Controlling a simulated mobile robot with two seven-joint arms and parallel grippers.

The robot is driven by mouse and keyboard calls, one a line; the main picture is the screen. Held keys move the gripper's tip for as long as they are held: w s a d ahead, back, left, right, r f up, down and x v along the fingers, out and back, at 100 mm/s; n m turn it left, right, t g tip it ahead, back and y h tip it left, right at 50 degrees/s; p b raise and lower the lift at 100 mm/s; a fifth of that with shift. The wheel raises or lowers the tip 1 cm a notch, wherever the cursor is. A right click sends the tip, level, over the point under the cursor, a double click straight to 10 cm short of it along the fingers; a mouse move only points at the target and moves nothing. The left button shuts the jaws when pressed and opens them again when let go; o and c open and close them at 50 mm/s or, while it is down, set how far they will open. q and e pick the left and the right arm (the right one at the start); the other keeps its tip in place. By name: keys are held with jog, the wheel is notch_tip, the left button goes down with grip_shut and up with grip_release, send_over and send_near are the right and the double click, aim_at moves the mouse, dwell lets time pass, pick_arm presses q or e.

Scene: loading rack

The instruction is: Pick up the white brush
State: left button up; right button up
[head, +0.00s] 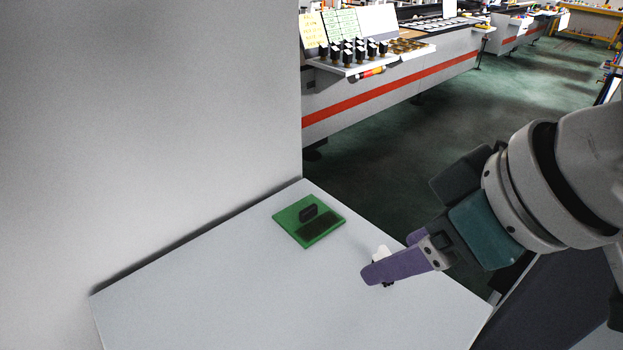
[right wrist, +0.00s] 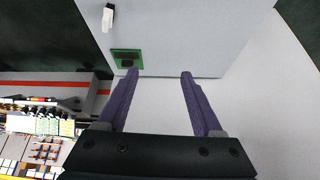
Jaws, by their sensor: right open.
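The white brush (head: 380,251) is on the pale table (head: 230,290), close to its right edge. In the head view my right gripper's purple fingers hide much of it. In the right wrist view the brush (right wrist: 108,18) shows at the upper left as a small white piece with a dark part. My right gripper (head: 368,275) is over the table, in front of the brush in the head view. In the right wrist view the fingers (right wrist: 159,74) are spread with nothing between them, and the brush is outside them. My left gripper is not in view.
A green board (head: 296,229) with a black block and a dark patch lies at the table's far corner. A grey wall (head: 150,120) borders the table's left side. The near and middle table is clear. Benches (head: 390,90) stand beyond a dark green floor.

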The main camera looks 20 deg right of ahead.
jog(key=w+d+f+m+h+b, duration=0.1)
jog(key=w+d+f+b, duration=0.2)
jog(key=f+b, duration=0.4)
jog(key=w+d+f+b, duration=0.2)
jog(key=w+f+b, duration=0.1)
jog(key=f+b, duration=0.4)
jog(key=m+t+h+b, duration=0.1)
jog(key=m+b, duration=0.1)
jog(key=b, duration=0.7)
send_near(383, 251)
notch_tip(383, 251, down, 3)
jog(key=s, duration=0.1)
jog(key=x, duration=0.3)
jog(key=b+x, duration=0.1)
jog(key=x, duration=0.6)
jog(key=shift+w+d+b, duration=0.1)
jog(key=shift+d+b, duration=0.15)
jog(key=shift+b, duration=0.05)
jog(key=shift+r, duration=0.1)
grip_shut()
